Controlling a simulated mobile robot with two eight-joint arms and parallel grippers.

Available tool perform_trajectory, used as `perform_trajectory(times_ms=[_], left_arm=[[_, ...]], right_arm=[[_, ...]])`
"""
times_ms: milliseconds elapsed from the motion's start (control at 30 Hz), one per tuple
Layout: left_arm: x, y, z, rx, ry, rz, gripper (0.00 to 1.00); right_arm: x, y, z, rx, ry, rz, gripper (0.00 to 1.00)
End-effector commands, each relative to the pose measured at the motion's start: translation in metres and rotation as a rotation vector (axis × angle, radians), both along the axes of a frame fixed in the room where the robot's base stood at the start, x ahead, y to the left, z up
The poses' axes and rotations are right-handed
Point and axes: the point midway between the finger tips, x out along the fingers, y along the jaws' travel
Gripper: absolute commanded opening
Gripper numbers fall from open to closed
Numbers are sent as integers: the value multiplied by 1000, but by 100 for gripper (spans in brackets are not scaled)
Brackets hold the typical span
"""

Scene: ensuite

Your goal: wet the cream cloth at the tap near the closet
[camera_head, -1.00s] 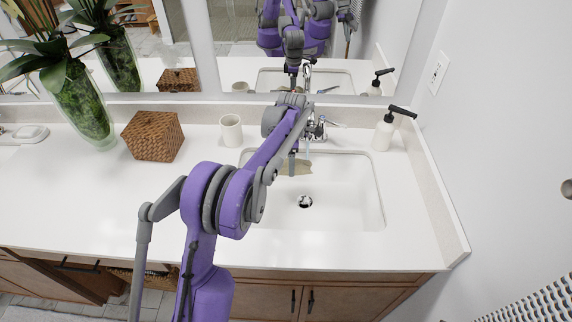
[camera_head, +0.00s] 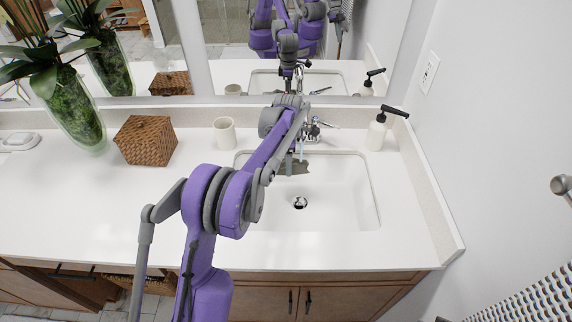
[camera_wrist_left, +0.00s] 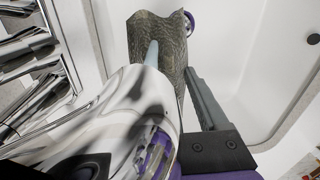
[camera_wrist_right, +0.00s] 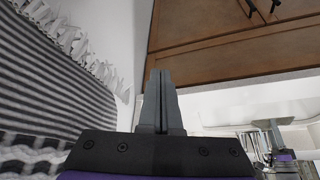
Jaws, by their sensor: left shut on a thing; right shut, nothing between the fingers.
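The cloth (camera_head: 294,168) hangs over the sink basin (camera_head: 340,195), just below the tap (camera_head: 311,130). It looks dark grey-brown rather than cream. My left gripper (camera_head: 289,160) is shut on it; the arm hides part of the tap. In the left wrist view the cloth (camera_wrist_left: 158,36) hangs beyond the finger, with the shiny tap spout (camera_wrist_left: 110,115) close in front. A pale blue strip against the cloth looks like running water. My right gripper (camera_wrist_right: 160,75) is shut and empty in the right wrist view, low before the wooden cabinet doors.
A white cup (camera_head: 224,133), a woven box (camera_head: 146,140) and a glass vase with a plant (camera_head: 78,115) stand left of the sink. A soap dispenser (camera_head: 378,130) stands right of it. A mirror is behind. A striped cloth (camera_wrist_right: 50,90) hangs beside my right gripper.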

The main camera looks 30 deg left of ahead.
Motion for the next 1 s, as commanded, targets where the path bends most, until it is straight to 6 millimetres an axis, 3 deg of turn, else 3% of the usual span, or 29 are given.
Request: perform_trajectory(times_ms=[467, 1000], left_arm=[[-2, -12, -1, -2, 0, -4, 32], [-44, -5, -1, -1, 1, 0, 32]], right_arm=[[-1, 0, -3, 0, 2, 0, 0], [-7, 0, -21, 0, 13, 0, 0]])
